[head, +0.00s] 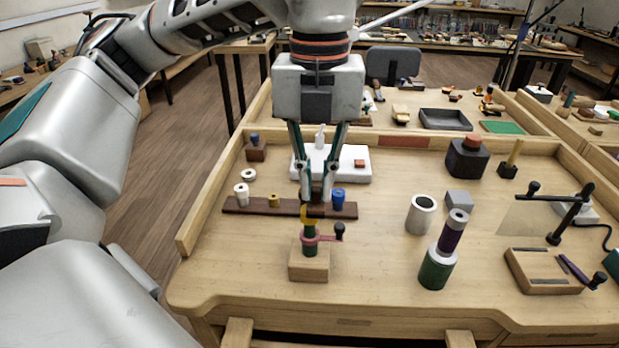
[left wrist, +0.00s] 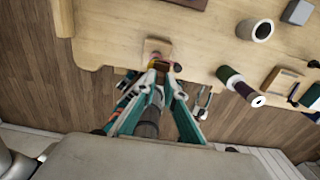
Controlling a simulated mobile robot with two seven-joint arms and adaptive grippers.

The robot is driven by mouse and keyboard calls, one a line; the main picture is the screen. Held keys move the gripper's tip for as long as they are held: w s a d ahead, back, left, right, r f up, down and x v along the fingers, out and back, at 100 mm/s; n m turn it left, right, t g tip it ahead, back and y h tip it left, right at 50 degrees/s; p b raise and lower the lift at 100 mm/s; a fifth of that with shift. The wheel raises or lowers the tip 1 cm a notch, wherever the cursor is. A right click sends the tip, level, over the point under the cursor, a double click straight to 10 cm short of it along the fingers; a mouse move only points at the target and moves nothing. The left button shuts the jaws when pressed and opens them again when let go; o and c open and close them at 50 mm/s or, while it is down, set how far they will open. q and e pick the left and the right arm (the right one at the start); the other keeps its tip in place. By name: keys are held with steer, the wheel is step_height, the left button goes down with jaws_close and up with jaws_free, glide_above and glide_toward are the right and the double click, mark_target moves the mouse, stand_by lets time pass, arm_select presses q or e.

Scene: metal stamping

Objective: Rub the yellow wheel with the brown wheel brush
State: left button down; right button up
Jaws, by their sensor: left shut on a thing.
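My left gripper (head: 315,196) comes down from above and is shut on a small brown piece, seemingly the brown wheel brush (head: 318,211), largely hidden by the fingers. Just below is the yellow wheel (head: 307,216), on top of a dark green post (head: 309,243) with a pink collar and a black-knobbed lever, on a wooden block (head: 309,266). The brush is at the yellow wheel's upper edge; I cannot tell whether they touch. In the left wrist view the fingertips (left wrist: 164,68) meet beside the block (left wrist: 158,46). My right gripper is not in view.
Behind is a dark brown rack (head: 273,207) with a white spool (head: 242,195), a small yellow piece (head: 274,201) and a blue piece (head: 338,199). To the right stand a grey cup (head: 421,214) and a green-and-purple cylinder (head: 439,262). The table front is clear.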

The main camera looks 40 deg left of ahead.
arm_select(q)
steer(key=shift+r+p, duration=0.75)
steer(key=shift+r, duration=0.3)
step_height(320, 180, up, 4)
steer(key=p, duration=0.3)
steer(key=shift+r+p, duration=0.3)
steer(key=shift+r, duration=0.7)
steer(key=shift+f, duration=0.15)
